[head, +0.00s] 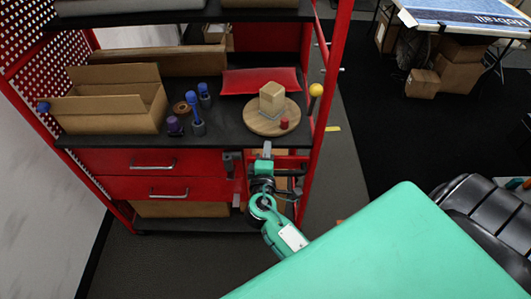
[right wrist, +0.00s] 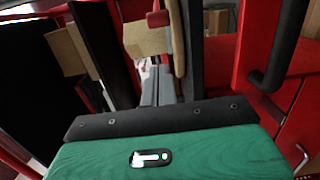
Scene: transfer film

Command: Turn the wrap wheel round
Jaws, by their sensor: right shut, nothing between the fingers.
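The wrap wheel (head: 257,123) is a round wooden disc on the right of the black shelf top. A pale block-shaped parcel (head: 271,98) sits on it, and a red knob (head: 284,124) stands near its front right rim. My right gripper (head: 267,149) is shut and empty at the shelf's front edge, just in front of the wheel and apart from the knob. In the right wrist view, the shut fingers (right wrist: 157,84) point towards the wheel's edge (right wrist: 178,40), the red knob (right wrist: 158,18) and the parcel (right wrist: 144,38). My left gripper is not in view.
A red cushion-like pad (head: 260,81) lies behind the wheel. Blue-topped tools (head: 194,112) and an open cardboard box (head: 110,108) stand to the left. A red upright (head: 325,70) and a yellow ball (head: 316,90) are close on the right. Red drawers (head: 160,188) lie below.

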